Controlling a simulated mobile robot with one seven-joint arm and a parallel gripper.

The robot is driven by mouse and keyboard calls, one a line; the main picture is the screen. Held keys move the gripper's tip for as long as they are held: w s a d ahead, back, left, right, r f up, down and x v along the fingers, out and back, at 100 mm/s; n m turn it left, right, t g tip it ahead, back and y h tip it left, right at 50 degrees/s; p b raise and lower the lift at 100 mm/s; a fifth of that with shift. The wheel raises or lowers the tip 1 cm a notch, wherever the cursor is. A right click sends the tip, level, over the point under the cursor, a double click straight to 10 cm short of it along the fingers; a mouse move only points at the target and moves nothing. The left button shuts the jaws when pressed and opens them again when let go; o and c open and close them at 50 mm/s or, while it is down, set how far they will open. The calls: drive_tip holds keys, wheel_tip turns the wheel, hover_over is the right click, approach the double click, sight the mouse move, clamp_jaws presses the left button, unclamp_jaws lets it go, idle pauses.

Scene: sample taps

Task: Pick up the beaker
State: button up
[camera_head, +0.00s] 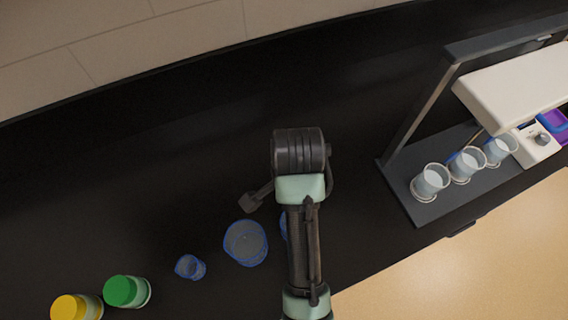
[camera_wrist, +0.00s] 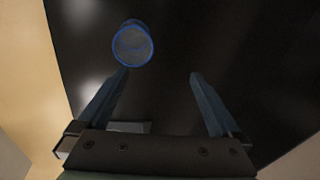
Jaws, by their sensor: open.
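Clear blue-rimmed vessels stand on the black counter in the head view: a wide beaker (camera_head: 246,243), a smaller one (camera_head: 190,267) to its left, and another (camera_head: 284,226) mostly hidden behind my arm. In the wrist view one blue-rimmed beaker (camera_wrist: 133,46) stands beyond the tip of the left finger; which of them it is, I cannot tell. My gripper (camera_wrist: 158,76) is open, with nothing between its fingers. The beaker lies ahead and left of the gap's middle. In the head view the fingers cannot be made out clearly.
Green-lidded (camera_head: 126,291) and yellow-lidded (camera_head: 76,307) jars stand at the lower left. At right, a dark stand (camera_head: 428,206) holds three cups under a white unit (camera_head: 515,85). The counter (camera_head: 150,170) behind the vessels is clear; its front edge borders a beige floor (camera_head: 480,260).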

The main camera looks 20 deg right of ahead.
drive_tip(key=shift+m+g+y, duration=0.3)
drive_tip(key=shift+m+g, duration=0.3)
drive_tip(key=shift+g, duration=0.3)
drive_tip(key=s+f, duration=0.1)
drive_tip(key=f, duration=0.2)
drive_tip(key=s+f+b, duration=0.1)
drive_tip(key=f, duration=0.1)
drive_tip(key=s+f+b, duration=0.1)
drive_tip(key=f, duration=0.2)
drive_tip(key=shift+s+a+f, duration=0.1)
drive_tip(key=shift+s+f, duration=0.15)
drive_tip(key=shift+f, duration=0.1)
drive_tip(key=shift+w+f+p, duration=0.15)
drive_tip(key=shift+f+p, duration=0.3)
drive_tip(key=shift+f, duration=2.4)
drive_tip(key=c, duration=1.2)
